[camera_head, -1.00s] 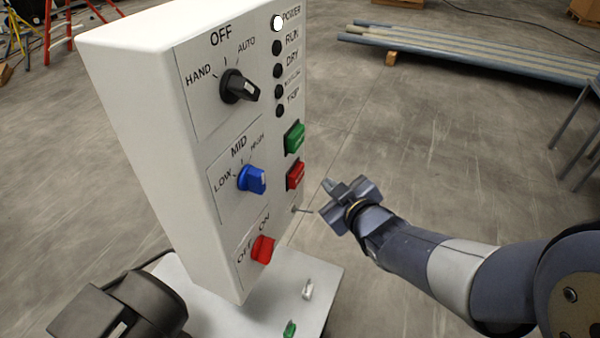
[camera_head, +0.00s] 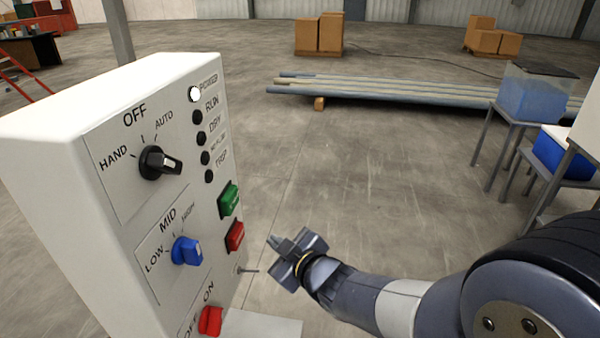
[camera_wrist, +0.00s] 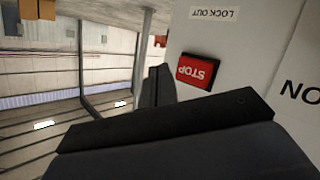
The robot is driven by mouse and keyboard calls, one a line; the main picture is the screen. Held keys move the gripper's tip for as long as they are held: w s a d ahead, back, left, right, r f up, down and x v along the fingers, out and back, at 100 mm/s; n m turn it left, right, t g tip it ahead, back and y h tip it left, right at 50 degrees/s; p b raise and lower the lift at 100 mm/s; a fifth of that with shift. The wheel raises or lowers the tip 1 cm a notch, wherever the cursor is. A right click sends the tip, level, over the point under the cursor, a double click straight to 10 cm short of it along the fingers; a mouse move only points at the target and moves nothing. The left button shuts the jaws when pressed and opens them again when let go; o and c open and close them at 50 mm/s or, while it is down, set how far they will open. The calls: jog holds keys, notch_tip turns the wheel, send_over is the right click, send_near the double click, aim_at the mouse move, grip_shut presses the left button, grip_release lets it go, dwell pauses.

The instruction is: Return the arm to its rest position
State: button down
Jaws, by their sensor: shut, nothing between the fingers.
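My gripper (camera_head: 284,250) is shut and empty in the head view. My arm (camera_head: 385,300) reaches in from the lower right, bent at a large dark joint. In the wrist view my dark gripper parts (camera_wrist: 165,125) fill the lower middle, and the red STOP button (camera_wrist: 199,71) shows upside down beyond them.
The white control box (camera_head: 60,190) carries a black selector (camera_head: 158,163), a blue knob (camera_head: 187,251), a red switch (camera_head: 210,321) and a green button (camera_head: 228,198). Pipes (camera_head: 400,90) lie on the floor behind. Tables with blue tanks (camera_head: 535,95) stand right. The floor between is open.

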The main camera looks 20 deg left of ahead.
jog(key=shift+w+d+p, duration=0.15)
jog(key=shift+d+p, duration=0.65)
jog(key=shift+d, duration=0.35)
jog(key=shift+w+d+p, duration=0.1)
jog(key=shift+d+p, duration=0.7)
jog(key=shift+d, duration=0.3)
jog(key=shift+a, duration=0.1)
jog(key=a+b, duration=0.3)
jog(key=a, duration=0.3)
jog(key=shift+s+f+b, duration=0.2)
jog(key=shift+s+b, duration=0.15)
jog(key=shift+s, duration=0.05)
